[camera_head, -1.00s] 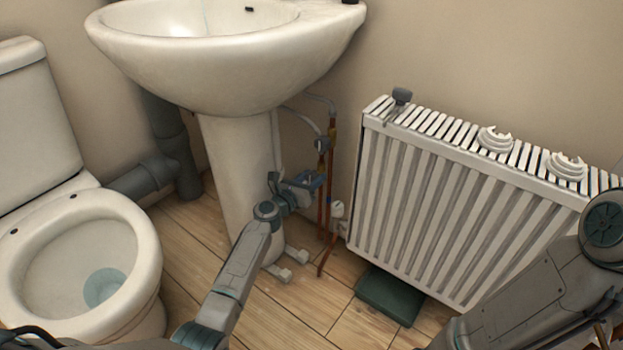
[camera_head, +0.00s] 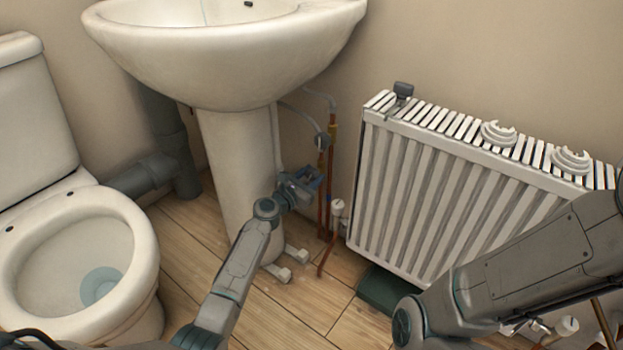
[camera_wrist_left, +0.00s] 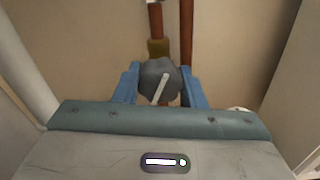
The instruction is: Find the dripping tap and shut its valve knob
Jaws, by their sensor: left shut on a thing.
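A dark grey valve knob (camera_wrist_left: 158,82) with a slanted white mark sits on a copper pipe with a brass fitting in the left wrist view. My left gripper (camera_wrist_left: 159,90) has its blue fingers on both sides of this knob and is shut on it. In the head view the left gripper (camera_head: 312,182) is beside the sink pedestal, at the copper pipes (camera_head: 324,210), and it hides the knob. A thin pale streak (camera_head: 203,12) runs down inside the basin; the tap above it is out of view. My right gripper is not in view.
The white basin (camera_head: 220,75) overhangs the left gripper, with its pedestal (camera_head: 236,170) close on the left. A toilet (camera_head: 135,230) stands at left. A white radiator (camera_head: 430,200) stands at right, with my right arm in front of it. Wooden floor (camera_head: 300,310) lies clear between.

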